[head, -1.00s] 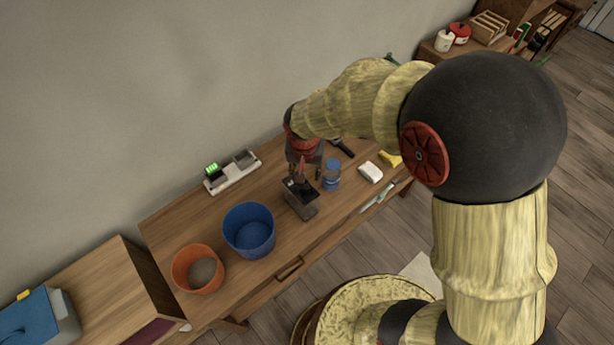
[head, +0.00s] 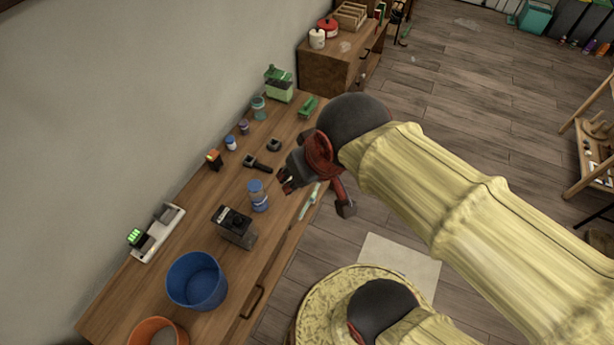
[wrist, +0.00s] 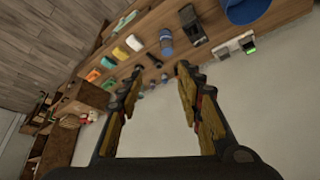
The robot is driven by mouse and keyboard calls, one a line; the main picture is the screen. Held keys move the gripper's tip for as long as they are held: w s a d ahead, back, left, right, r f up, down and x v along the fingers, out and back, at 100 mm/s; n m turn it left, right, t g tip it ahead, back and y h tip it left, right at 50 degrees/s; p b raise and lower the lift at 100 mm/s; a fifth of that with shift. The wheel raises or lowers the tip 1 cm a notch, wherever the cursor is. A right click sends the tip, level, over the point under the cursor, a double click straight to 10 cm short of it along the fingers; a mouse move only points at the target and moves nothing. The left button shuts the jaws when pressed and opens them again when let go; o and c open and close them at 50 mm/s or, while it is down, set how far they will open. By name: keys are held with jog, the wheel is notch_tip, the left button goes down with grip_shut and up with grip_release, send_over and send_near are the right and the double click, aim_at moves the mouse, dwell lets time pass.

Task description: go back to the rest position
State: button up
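My gripper (head: 316,194) is at the right edge of the wooden workbench (head: 190,240) in the head view, raised above the bench height. In the wrist view my gripper (wrist: 160,70) shows two fingers well apart with nothing between them. It is open and empty. The dark box-shaped device (head: 234,228) and the blue jar (head: 258,196) stand on the bench to the left of the gripper, apart from it.
A blue bucket (head: 196,282) and an orange pot (head: 157,333) stand at the near end of the bench. A white charger strip (head: 160,232) lies along the wall. Small jars and a green-lidded container (head: 279,84) stand further back. Open wood floor (head: 440,110) lies to the right.

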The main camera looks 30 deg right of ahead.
jog(key=shift+s+d+r, duration=0.2)
jog(key=shift+s+d, duration=0.05)
jog(key=shift+s, duration=0.5)
jog(key=shift+f, duration=0.1)
notch_tip(320, 180, down, 11)
jog(key=b, duration=1.1)
jog(key=shift+f+b, duration=0.15)
jog(key=shift+b, duration=0.15)
